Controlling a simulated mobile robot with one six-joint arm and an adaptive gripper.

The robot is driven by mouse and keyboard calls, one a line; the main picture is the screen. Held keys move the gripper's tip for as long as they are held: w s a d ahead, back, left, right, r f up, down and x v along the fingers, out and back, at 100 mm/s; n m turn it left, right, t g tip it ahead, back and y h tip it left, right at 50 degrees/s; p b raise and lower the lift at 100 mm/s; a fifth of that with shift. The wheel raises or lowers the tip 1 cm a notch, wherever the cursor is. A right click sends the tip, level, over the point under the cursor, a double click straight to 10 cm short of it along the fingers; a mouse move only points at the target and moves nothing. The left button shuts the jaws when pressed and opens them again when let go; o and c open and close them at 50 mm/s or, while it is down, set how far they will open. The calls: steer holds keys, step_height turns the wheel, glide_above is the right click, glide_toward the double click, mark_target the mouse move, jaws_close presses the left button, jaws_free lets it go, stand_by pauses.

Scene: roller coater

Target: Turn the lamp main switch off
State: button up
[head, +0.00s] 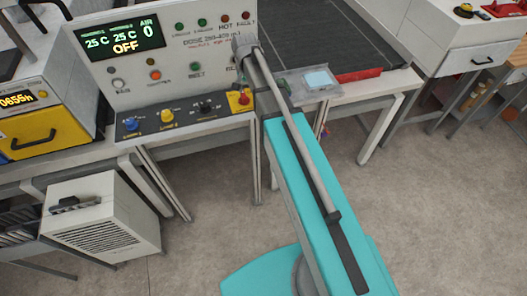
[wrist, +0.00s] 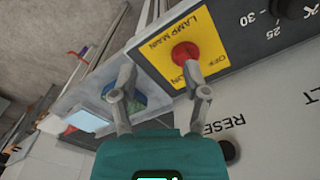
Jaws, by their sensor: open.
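The lamp main switch is a red knob (wrist: 186,54) on a yellow plate (wrist: 208,28) marked LAMP MAIN, OFF and ON. Its lower part lies by the ON mark; its exact setting is hard to read. In the head view the red knob (head: 243,98) shows at the right end of the black control strip. My gripper (wrist: 163,86) is open and empty in the wrist view, its fingers spread just below the knob. The right fingertip overlaps the plate near the knob; I cannot tell whether it touches. In the head view my arm hides most of the gripper.
The control panel (head: 180,48) carries a display reading OFF, several buttons and blue and yellow knobs (head: 167,115). A dark conveyor belt (head: 320,35) lies behind my arm. A clear tray with a pale blue item (head: 318,79) sits right of the switch. Floor is open at right.

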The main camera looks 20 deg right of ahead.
steer(key=s+f+n+b, duration=0.3)
steer(key=s+f+b, duration=0.2)
steer(key=s, duration=0.4)
steer(key=s+f+n+b, duration=0.3)
steer(key=s+f+b, duration=0.3)
steer(key=s, duration=0.3)
steer(key=shift+s+d+f, duration=0.25)
steer(key=shift+s+f, duration=0.15)
steer(key=shift+f, duration=0.15)
